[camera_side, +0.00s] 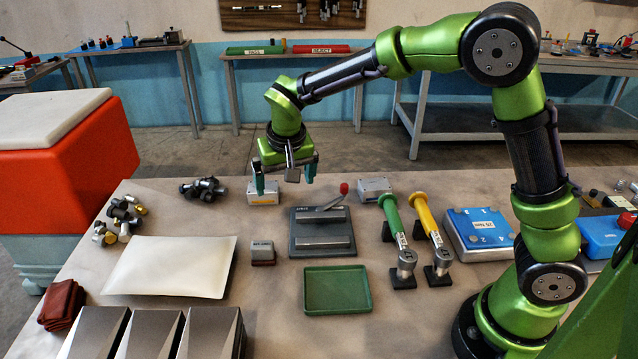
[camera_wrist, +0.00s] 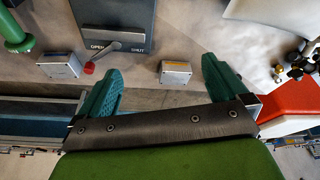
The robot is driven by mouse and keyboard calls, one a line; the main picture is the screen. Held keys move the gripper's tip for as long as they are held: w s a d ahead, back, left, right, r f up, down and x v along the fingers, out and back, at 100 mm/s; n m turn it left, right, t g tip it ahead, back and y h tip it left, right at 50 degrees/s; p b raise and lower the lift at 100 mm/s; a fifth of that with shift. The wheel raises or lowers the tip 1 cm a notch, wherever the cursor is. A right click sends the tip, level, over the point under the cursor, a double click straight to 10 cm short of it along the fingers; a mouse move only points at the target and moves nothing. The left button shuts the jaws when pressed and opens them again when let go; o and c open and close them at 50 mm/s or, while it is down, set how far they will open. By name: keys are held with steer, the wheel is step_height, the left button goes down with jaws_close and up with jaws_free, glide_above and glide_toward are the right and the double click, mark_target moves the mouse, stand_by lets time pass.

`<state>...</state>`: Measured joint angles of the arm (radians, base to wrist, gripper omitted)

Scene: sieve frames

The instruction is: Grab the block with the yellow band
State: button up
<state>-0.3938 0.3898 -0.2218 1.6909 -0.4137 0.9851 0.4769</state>
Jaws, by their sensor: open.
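Two small light-grey blocks stand near the far edge of the table. One block (camera_side: 262,194) is by my gripper and seems to carry a faint yellowish strip, too small to be sure; it also shows in the wrist view (camera_wrist: 175,73). The other block (camera_side: 375,188) is further right, and shows at left in the wrist view (camera_wrist: 60,65); its band cannot be made out. My gripper (camera_side: 285,176) is open and empty, fingers pointing down above the far side of the table. In the wrist view, the first block appears between the green fingers (camera_wrist: 162,66).
A dark fixture (camera_side: 322,246) with a red-knobbed lever (camera_side: 343,189) stands in front of the blocks. Green (camera_side: 391,215) and yellow (camera_side: 424,214) handled tools stand to the right.

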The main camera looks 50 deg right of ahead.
steer(key=w+m+t+h, duration=0.2)
steer(key=w+m+h, duration=0.15)
steer(key=w, duration=0.65)
steer(key=shift+y, duration=0.25)
steer(key=x, duration=1.2)
steer(key=shift+s+f, duration=0.15)
steer(key=shift+f, duration=0.1)
steer(key=shift+x, duration=2.35)
steer(key=shift+d, duration=0.1)
steer(key=c, duration=1.1)
steer(key=shift+r, duration=0.15)
steer(key=shift+c, duration=0.3)
steer(key=shift+r, duration=0.1)
